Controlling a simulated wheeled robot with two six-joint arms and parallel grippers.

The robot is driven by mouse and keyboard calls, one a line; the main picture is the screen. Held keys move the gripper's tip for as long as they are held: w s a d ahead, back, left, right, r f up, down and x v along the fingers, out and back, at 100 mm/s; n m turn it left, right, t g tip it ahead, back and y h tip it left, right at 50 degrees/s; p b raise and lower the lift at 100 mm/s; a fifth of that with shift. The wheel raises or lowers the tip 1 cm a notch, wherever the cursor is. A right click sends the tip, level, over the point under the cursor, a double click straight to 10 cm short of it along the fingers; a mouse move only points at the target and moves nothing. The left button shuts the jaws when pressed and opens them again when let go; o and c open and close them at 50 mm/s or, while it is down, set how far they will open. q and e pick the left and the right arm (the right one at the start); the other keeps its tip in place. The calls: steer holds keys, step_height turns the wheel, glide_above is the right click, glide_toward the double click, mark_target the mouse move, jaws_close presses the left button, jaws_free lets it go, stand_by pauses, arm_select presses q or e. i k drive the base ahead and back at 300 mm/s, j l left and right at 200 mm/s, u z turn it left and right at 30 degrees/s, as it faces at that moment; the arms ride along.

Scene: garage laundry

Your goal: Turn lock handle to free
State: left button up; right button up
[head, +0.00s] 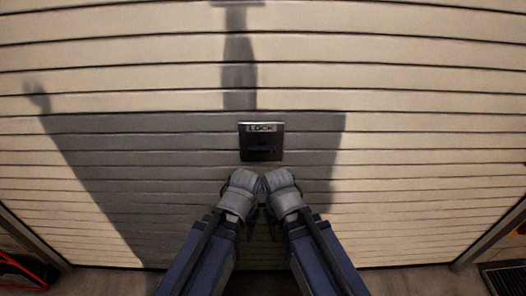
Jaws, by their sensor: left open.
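The lock (261,128) is a small dark plate marked "LOCK" on the beige slatted garage door, near the middle of the head view. Its handle (262,149) is a dark bar that looks about horizontal; its exact angle is hard to tell in the shade. My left gripper (254,212) is open, just below the plate and slightly left of it. Its fingers are mostly hidden behind its wrist. My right gripper (273,213) is close beside it, below the plate; its fingers are hidden too. I cannot tell whether either gripper touches the door.
The garage door (420,130) fills most of the view and is down near the floor (395,281). A red object (22,272) lies at the lower left. A dark grated item (505,278) is at the lower right. My shadow falls across the door.

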mark_target(261, 147)
steer(key=i+l, duration=0.15)
steer(key=l, duration=0.25)
steer(key=i+l, duration=0.1)
steer(key=l, duration=0.3)
steer(key=k+l, duration=0.1)
steer(key=l, duration=0.3)
steer(key=k+l, duration=0.1)
steer(key=l, duration=0.3)
steer(key=k+l+u, duration=0.1)
steer(key=l, duration=0.3)
steer(key=k+l, duration=0.15)
steer(key=l, duration=0.25)
